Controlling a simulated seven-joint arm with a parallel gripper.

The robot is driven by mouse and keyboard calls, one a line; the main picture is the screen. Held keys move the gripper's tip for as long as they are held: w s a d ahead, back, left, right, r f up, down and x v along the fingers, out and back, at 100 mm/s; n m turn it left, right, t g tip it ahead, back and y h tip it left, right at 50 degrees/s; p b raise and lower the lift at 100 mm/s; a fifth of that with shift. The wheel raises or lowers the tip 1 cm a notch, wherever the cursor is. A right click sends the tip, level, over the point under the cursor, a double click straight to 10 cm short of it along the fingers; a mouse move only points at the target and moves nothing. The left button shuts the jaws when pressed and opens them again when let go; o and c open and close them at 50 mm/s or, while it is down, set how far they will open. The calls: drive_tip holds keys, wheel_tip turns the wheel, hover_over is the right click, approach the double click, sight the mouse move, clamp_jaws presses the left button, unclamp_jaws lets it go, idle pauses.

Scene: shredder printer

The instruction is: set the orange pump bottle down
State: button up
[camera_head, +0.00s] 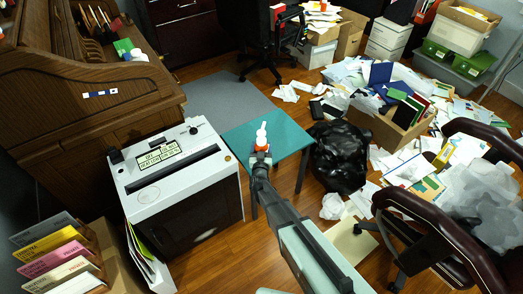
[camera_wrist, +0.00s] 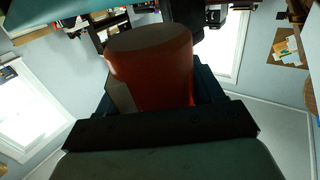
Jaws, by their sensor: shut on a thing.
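The orange pump bottle (camera_wrist: 152,68) fills the middle of the wrist view, its orange body between the dark jaws of my gripper (camera_wrist: 155,100). In the head view the bottle (camera_head: 261,140) shows small, with a white pump top and an orange body, at the end of my arm. My gripper (camera_head: 260,158) is shut on it. In the head view the bottle overlaps the teal table (camera_head: 286,139). I cannot tell whether its base touches the tabletop. The bottle's lower part is partly hidden by my gripper.
A white shredder (camera_head: 178,178) with a paper sign stands left of the table. A black trash bag (camera_head: 340,155) sits right of it. A dark office chair (camera_head: 430,225) and scattered papers (camera_head: 415,165) fill the right side. The wooden desk (camera_head: 90,95) is at the left.

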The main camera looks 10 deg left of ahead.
drive_tip(key=shift+f, duration=0.9)
drive_tip(key=shift+f, duration=0.1)
drive_tip(key=o, duration=1.3)
drive_tip(key=shift+r, duration=0.2)
drive_tip(key=s, duration=0.4)
drive_tip(key=s+d, duration=0.1)
drive_tip(key=s, duration=0.3)
drive_tip(key=s+d, duration=0.1)
drive_tip(key=s, duration=0.3)
drive_tip(key=shift+f, duration=0.1)
